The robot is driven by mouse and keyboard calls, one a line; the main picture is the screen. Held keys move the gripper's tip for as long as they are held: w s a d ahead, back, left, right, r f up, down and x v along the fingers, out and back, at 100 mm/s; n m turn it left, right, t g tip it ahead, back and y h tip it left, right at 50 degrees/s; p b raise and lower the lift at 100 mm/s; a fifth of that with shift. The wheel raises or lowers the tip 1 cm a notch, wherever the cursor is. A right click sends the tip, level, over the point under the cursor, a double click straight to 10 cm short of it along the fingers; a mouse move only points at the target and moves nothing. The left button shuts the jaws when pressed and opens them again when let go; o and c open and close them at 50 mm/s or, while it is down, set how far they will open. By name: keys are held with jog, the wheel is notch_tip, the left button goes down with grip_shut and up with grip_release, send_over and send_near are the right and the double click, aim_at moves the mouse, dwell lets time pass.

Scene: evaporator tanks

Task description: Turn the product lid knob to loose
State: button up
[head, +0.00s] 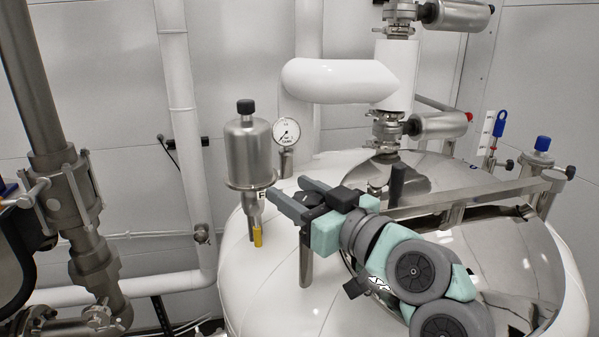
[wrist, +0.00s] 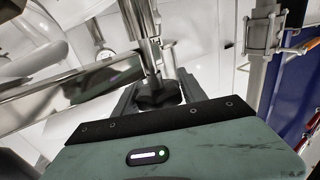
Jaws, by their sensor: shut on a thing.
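The product lid knob (wrist: 158,96), a black lobed hand knob on a steel rod, sits between the two fingers of my gripper (wrist: 157,90) in the wrist view. My gripper is shut on it. In the head view my gripper (head: 299,197) reaches in from the right, its grey fingers pointing left over the white tank top. The knob is mostly hidden there behind the fingers and wrist. The polished steel lid (head: 515,255) lies to the right, partly covered by my arm. Whether the knob is tight or loose cannot be seen.
A pressure gauge (head: 286,132) stands behind. A steel bar (head: 460,197) crosses over the lid. White pipes rise at the back.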

jog(key=n+g+y+p, duration=0.3)
jog(key=g, duration=0.1)
jog(key=shift+s+r+p, duration=0.1)
jog(key=shift+s+p, duration=0.05)
jog(key=shift+p, duration=0.2)
jog(key=shift+s+a+n+g+y+p, duration=0.25)
jog(key=shift+n+g+y+p, duration=0.3)
jog(key=shift+n+g, duration=0.5)
jog(key=shift+s+a+n+g+y+p, duration=0.1)
jog(key=shift+s+n+g+y+p, duration=0.2)
jog(key=shift+n+g+y, duration=0.7)
jog(key=shift+a+m+g+h, duration=0.1)
jog(key=shift+m+g+h, duration=0.15)
jog(key=o, duration=1.3)
jog(key=shift+o, duration=0.2)
jog(key=b+v, duration=0.3)
jog(key=v, duration=0.7)
jog(key=shift+d, duration=0.4)
